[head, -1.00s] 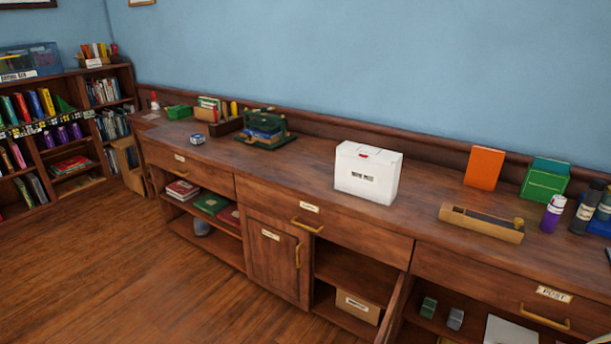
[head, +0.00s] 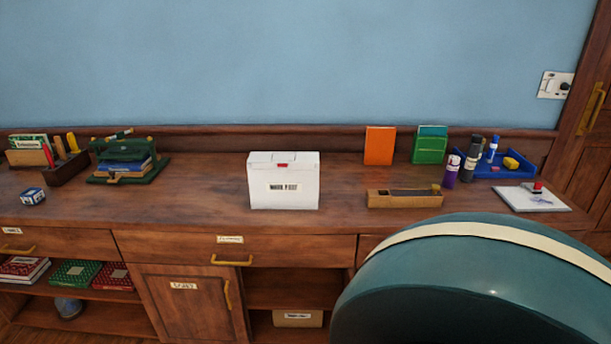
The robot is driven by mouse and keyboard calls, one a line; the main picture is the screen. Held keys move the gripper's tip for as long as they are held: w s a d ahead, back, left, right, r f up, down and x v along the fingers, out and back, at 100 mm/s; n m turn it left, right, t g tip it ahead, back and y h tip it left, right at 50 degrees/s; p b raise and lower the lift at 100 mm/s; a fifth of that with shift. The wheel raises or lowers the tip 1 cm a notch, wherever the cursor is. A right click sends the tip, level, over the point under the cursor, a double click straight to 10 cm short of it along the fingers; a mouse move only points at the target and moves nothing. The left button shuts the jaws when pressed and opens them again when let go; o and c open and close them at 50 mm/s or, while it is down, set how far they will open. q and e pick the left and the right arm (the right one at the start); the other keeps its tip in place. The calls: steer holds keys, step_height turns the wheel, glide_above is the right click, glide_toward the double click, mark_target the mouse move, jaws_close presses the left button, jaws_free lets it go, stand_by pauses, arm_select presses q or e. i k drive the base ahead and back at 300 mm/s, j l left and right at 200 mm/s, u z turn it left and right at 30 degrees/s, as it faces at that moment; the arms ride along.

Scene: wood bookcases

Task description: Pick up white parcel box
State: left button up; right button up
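The white parcel box (head: 284,186) stands upright on the wooden counter (head: 215,195), near the middle of the head view. It has a black-and-white label on its front and a small red mark at the top edge. Nothing touches it. Neither of my grippers is in view.
A large teal rounded shape (head: 475,290) with a cream stripe blocks the lower right. Counter beside the parcel is clear.

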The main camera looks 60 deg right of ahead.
mark_target(269, 188)
steer(key=i+z, duration=0.2)
steer(key=z, duration=0.2)
steer(key=i+l+z, duration=0.1)
steer(key=z, duration=0.3)
steer(key=i+j+z, duration=0.1)
steer(key=i+z, duration=0.25)
steer(key=z, duration=0.4)
steer(key=i+j, duration=0.05)
steer(key=j, duration=0.05)
